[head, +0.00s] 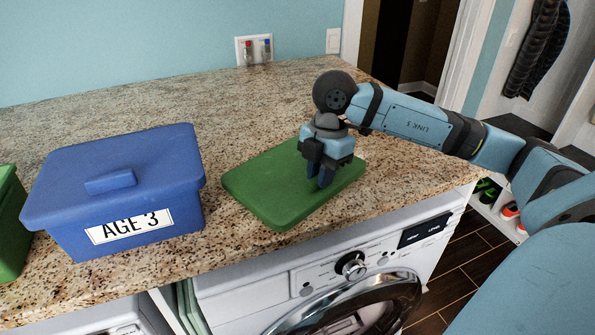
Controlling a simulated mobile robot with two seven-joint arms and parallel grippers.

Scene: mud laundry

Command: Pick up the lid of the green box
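The green lid (262,193) lies flat on the granite counter, right of the blue box. My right gripper (318,182) points down over the right half of the lid, with its fingertips at or just above the lid's top. The two fingers look close together. I cannot tell whether they hold anything between them, and no handle of the lid shows; the gripper covers that part. A green box (10,225) stands at the left edge, mostly cut off, so I cannot see whether its top is open. My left gripper is not in view.
A blue box (150,222) with a blue lid and an "AGE 3" label stands between the green box and the green lid. The counter (235,112) is clear behind them. A washing machine (345,275) sits below the front edge. Shoes (510,211) are on a rack at right.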

